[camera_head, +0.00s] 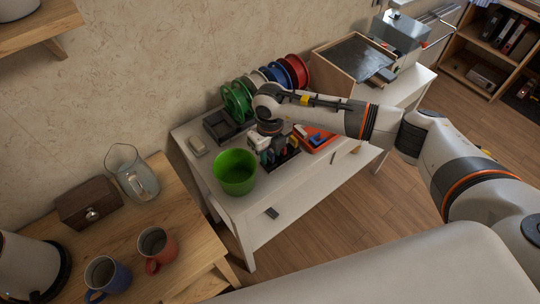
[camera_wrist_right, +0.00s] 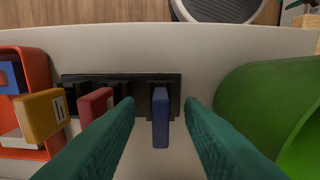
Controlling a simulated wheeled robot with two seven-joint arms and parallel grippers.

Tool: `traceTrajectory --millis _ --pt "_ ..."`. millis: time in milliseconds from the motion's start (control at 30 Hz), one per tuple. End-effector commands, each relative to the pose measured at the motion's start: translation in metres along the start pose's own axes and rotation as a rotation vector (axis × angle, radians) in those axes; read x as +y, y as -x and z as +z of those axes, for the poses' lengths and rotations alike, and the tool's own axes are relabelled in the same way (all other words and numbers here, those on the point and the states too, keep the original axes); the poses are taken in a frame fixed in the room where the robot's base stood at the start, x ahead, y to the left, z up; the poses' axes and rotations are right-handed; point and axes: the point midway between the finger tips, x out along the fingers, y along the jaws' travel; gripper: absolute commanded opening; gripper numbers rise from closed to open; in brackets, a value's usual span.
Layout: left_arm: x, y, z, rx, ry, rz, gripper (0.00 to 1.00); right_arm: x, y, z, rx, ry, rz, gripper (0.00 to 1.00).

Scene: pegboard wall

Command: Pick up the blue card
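The blue card (camera_wrist_right: 160,118) stands upright in a black slotted holder (camera_wrist_right: 146,85) on the white table. My right gripper (camera_wrist_right: 160,104) is open, with one teal finger on each side of the blue card and a visible gap to both. In the head view my right gripper (camera_head: 262,143) is over the cards beside the green bowl, and it hides part of the holder. A red card (camera_wrist_right: 95,105) and a yellow card (camera_wrist_right: 42,113) stand to the left in the wrist view. My left gripper is not in view.
The green bowl (camera_head: 235,172) stands close beside the holder. An orange tray (camera_head: 315,138) is on its other side. Coloured spools (camera_head: 238,102) and a dark tray (camera_head: 219,126) are behind. A wooden table (camera_head: 187,213) with mugs and a glass jug is at the left.

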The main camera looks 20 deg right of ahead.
Motion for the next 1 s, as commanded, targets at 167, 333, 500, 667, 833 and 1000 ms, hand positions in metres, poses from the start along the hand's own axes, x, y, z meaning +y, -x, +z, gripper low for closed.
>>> traceTrajectory --millis 167,333,500,667,833,1000 --pt "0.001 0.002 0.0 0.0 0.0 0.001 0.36 0.0 -0.009 0.0 0.001 0.002 0.001 0.35" --pt "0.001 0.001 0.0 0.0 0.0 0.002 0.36 0.0 -0.009 0.0 0.001 0.002 0.0 0.31" --pt "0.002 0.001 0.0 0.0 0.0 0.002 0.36 0.0 -0.009 0.0 0.001 0.001 0.0 0.03" --pt "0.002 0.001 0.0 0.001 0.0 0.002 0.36 0.0 -0.008 0.0 0.001 0.001 0.0 0.0" --pt "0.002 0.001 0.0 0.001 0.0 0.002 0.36 0.0 -0.008 0.0 0.002 0.001 0.0 0.0" --pt "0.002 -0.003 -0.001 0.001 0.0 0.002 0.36 0.0 0.008 -0.001 0.005 0.001 0.0 0.0"
